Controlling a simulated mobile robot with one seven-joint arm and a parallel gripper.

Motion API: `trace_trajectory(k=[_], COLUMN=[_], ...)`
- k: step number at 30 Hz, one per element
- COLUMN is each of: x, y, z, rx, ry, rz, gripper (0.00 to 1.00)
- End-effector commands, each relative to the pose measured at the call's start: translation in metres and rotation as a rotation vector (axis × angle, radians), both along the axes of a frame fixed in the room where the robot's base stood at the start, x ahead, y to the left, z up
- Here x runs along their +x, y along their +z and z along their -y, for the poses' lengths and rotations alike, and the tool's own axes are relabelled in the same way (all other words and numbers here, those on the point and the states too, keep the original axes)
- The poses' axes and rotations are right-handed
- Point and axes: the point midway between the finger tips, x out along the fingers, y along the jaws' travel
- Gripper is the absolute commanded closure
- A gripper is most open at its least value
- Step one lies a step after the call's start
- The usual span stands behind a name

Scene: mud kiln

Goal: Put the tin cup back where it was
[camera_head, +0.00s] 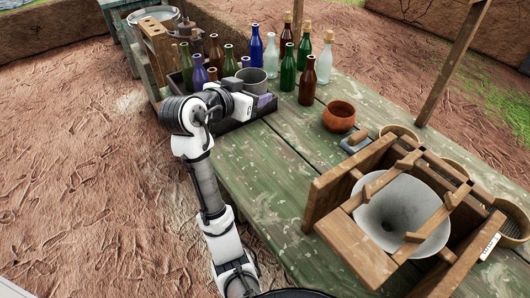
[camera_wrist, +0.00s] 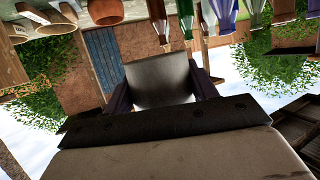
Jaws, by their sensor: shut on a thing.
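The tin cup (camera_head: 252,79) is a plain grey metal cup, upright, above or inside the dark crate (camera_head: 236,126) at the table's left end. My gripper (camera_head: 243,88) is shut on the cup. In the wrist view, the cup (camera_wrist: 160,82) sits between the two dark fingers of my gripper (camera_wrist: 162,96). My wrist hides part of the crate, and I cannot tell whether the cup touches its floor.
A clay bowl (camera_head: 339,116) and a wooden frame with a funnel (camera_head: 402,218) stand to the right. The green table (camera_head: 262,165) is clear in front.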

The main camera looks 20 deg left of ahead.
Motion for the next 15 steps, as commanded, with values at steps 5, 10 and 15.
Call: trace_trajectory(k=[5, 10, 15], x=[-0.002, -0.002, -0.002], y=[-0.017, -0.057, -0.101], z=[-0.001, -0.001, 0.000], rx=[-0.004, -0.007, -0.006], ry=[0.002, 0.003, 0.002], rz=[-0.004, -0.007, -0.006], gripper=[0.66, 0.66, 0.66])
